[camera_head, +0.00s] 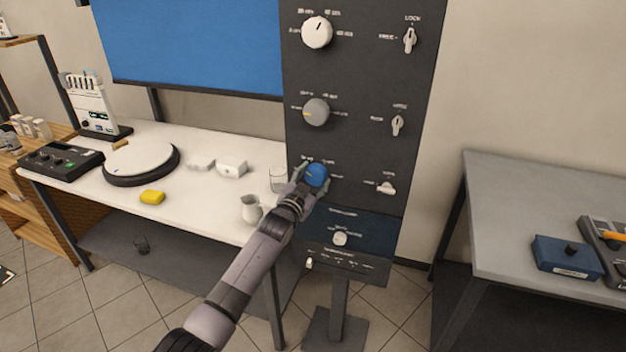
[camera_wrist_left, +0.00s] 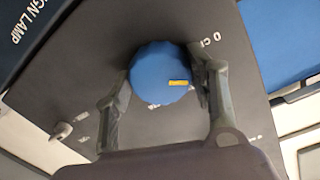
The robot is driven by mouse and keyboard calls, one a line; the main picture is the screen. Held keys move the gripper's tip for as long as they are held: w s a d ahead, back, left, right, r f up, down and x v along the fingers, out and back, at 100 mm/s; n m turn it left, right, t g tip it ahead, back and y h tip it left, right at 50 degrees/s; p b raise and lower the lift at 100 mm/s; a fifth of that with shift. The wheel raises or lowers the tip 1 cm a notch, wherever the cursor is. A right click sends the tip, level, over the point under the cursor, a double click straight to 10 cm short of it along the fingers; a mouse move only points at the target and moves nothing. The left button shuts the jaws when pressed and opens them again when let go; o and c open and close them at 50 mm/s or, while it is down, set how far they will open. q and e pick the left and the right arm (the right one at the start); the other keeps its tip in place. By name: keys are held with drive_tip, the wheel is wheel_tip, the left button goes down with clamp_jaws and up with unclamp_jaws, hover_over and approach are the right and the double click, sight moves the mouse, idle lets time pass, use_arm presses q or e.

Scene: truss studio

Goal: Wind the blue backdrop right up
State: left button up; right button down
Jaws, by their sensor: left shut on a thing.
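The blue backdrop (camera_head: 190,45) hangs behind the white table at the upper left, its dark lower edge above the tabletop. A dark control panel (camera_head: 345,75) stands to its right with white, grey and blue knobs in a column. My left gripper (camera_head: 312,177) is at the blue knob (camera_head: 317,174), shut on it. In the left wrist view the blue knob (camera_wrist_left: 160,73) sits between the two fingers of the gripper (camera_wrist_left: 160,90), with a yellow mark on its right side. A small lever (camera_head: 386,187) is to the right of the blue knob. My right gripper is not in view.
The white table (camera_head: 110,205) holds a jug (camera_head: 251,209), a glass (camera_head: 278,180), a yellow block (camera_head: 152,197) and a round turntable (camera_head: 140,160). A grey table (camera_head: 540,190) with a blue box (camera_head: 567,257) stands at the right.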

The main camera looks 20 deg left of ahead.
use_arm(q)
drive_tip(key=n+b, duration=0.1)
drive_tip(key=n, duration=0.5)
drive_tip(key=shift+f, duration=0.15)
drive_tip(key=shift+d+n, duration=0.1)
drive_tip(key=shift+n, duration=0.2)
drive_tip(key=o, duration=1.1)
drive_tip(key=shift+o, duration=0.2)
drive_tip(key=s+a, duration=0.1)
drive_tip(key=s, duration=1.1)
drive_tip(key=shift+a, duration=0.1)
